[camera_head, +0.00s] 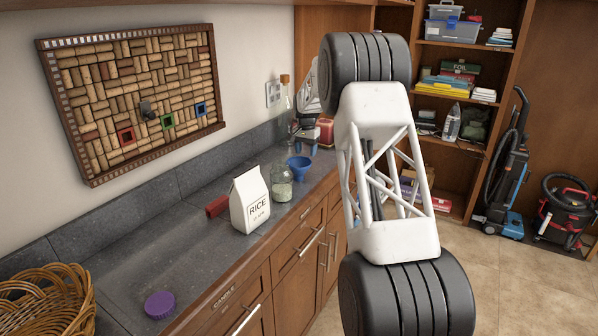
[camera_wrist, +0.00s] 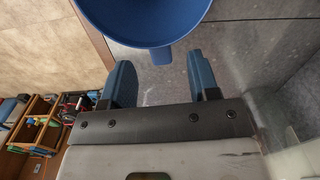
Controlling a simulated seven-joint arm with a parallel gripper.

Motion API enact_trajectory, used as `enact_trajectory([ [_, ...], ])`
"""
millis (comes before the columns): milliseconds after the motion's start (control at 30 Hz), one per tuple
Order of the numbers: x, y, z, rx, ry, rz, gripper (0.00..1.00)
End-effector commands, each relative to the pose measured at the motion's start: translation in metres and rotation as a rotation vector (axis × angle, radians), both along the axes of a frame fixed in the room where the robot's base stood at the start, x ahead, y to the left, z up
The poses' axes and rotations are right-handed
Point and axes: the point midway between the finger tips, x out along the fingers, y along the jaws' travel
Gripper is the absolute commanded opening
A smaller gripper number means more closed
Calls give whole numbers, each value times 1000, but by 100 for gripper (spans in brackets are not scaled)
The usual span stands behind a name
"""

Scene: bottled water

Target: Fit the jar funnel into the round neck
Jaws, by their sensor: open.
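The blue jar funnel (camera_head: 300,165) is on the dark counter behind the glass jar, wide mouth up. Its rim and a small tab fill the top of the wrist view (camera_wrist: 150,22). The glass jar (camera_head: 281,184) has a round neck and pale contents; it stands beside the rice bag, with the funnel apart from it. My gripper (camera_head: 306,143) is just behind the funnel. In the wrist view my gripper (camera_wrist: 162,82) is open, with its two blue fingers apart and the funnel's tab just beyond the gap. I cannot tell whether they touch the funnel.
A white rice bag (camera_head: 250,200) stands left of the jar, with a red object (camera_head: 217,206) beside it. A purple lid (camera_head: 159,305) and a wicker basket (camera_head: 45,300) are nearer. A corked clear bottle (camera_head: 286,98) rises close to my gripper. The counter between bag and lid is clear.

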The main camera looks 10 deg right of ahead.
Motion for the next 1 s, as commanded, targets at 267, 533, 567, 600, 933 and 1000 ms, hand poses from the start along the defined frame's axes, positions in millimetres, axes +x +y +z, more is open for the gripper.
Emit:
enact_trajectory([
  [267,0,0,-27,1,2,0,55],
  [533,0,0,-50,0,1,0,55],
  [567,0,0,-50,0,1,0,55],
  [600,0,0,-51,0,1,0,55],
  [933,0,0,-50,1,1,0,55],
  [1000,0,0,-50,1,1,0,55],
])
